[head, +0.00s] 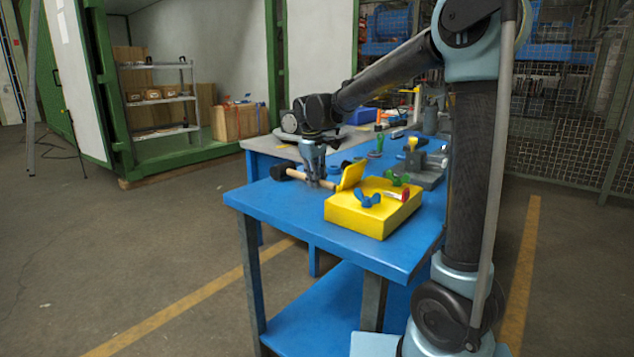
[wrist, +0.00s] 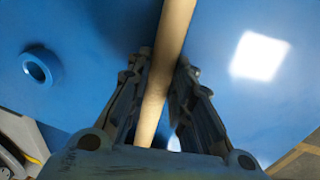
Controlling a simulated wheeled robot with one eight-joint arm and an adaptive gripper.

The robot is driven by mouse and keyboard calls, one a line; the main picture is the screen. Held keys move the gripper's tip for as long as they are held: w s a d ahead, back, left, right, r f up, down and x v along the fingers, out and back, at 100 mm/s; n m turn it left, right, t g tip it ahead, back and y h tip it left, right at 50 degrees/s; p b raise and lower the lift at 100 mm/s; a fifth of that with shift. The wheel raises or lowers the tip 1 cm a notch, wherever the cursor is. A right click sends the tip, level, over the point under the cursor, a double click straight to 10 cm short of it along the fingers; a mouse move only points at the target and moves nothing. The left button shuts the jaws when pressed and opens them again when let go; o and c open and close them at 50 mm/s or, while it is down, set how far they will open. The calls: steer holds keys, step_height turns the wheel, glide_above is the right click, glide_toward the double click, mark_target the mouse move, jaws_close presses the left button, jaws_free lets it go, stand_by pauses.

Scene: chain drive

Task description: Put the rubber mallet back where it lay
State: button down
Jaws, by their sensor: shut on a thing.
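The rubber mallet has a black head (head: 279,172) and a pale wooden handle (head: 297,175). It lies level over the left part of the blue table top (head: 270,198), its head toward the left. My gripper (head: 314,182) points down and is shut on the handle. In the wrist view the handle (wrist: 166,55) runs between my two fingers (wrist: 163,85), and the head is out of that picture. The mallet is at or just above the table; I cannot tell whether it touches.
A yellow box (head: 365,216) with a blue knob and other small parts on it stands right of my gripper, with a yellow plate (head: 350,176) tilted up beside it. A blue ring (wrist: 37,66) lies near the handle. A grey vise-like block (head: 428,176) is behind. The front-left table top is bare.

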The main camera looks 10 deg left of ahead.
steer(key=shift+f, duration=0.35)
steer(key=c, duration=1.4)
jaws_free()
steer(key=r, duration=0.4)
steer(key=s+r, duration=0.1)
steer(key=r, duration=0.3)
steer(key=s+r, duration=0.1)
steer(key=r, duration=0.3)
steer(key=shift+s+a, duration=0.15)
steer(key=shift+a, duration=0.2)
